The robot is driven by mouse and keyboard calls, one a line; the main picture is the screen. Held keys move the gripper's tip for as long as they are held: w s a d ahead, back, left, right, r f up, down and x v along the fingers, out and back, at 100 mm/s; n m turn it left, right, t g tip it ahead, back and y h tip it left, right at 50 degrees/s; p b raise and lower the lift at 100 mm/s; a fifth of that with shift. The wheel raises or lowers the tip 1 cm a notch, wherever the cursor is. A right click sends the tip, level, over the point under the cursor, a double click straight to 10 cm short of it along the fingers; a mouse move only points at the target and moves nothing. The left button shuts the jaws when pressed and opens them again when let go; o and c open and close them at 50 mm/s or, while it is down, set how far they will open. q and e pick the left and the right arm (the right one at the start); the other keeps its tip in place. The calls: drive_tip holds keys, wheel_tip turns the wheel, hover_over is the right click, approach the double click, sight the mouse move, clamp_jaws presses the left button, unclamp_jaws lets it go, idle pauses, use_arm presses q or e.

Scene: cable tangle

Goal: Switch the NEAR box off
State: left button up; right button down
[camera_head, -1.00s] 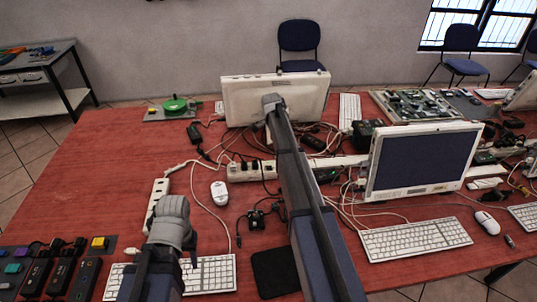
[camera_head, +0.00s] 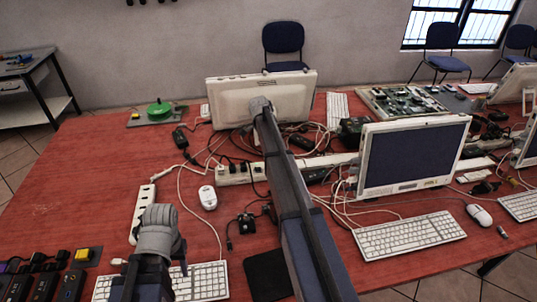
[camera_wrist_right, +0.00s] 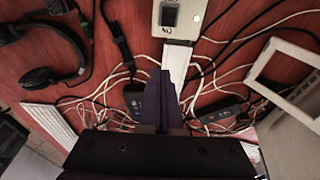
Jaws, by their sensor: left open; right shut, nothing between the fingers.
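In the right wrist view a pale box (camera_wrist_right: 178,20) stands at the top, with a black rocker switch (camera_wrist_right: 169,16), a label that reads ON upside down, and a lit green lamp. I cannot tell whether this is the NEAR box. My right gripper (camera_wrist_right: 160,78) is shut and empty; its tips point toward the box, below it in the picture and apart from it. In the head view my right arm hides this gripper. My left gripper (camera_head: 182,262) is open and empty over the near left keyboard (camera_head: 207,279).
Loose cables lie around a white power strip (camera_head: 228,175); another strip (camera_head: 145,203) lies at left. A monitor (camera_head: 290,97) stands behind my right arm, another (camera_head: 412,155) to its right. Headphones (camera_wrist_right: 62,72) show in the right wrist view.

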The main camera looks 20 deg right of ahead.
sight(264, 171)
use_arm(q)
wheel_tip(264, 171, down, 8)
drive_tip(key=b, duration=0.7)
use_arm(e)
drive_tip(key=f, duration=0.2)
drive_tip(key=d+f, duration=0.1)
drive_tip(key=f, duration=0.5)
drive_tip(key=shift+s+d, duration=0.15)
drive_tip(key=shift+d, duration=0.05)
use_arm(q)
drive_tip(key=shift+r+p, duration=0.7)
drive_tip(key=shift+r, duration=0.05)
use_arm(e)
drive_tip(key=a, duration=0.1)
drive_tip(key=a+r, duration=0.1)
drive_tip(key=w+a, duration=0.1)
drive_tip(key=shift+a+r, duration=0.25)
drive_tip(key=shift+a, duration=0.2)
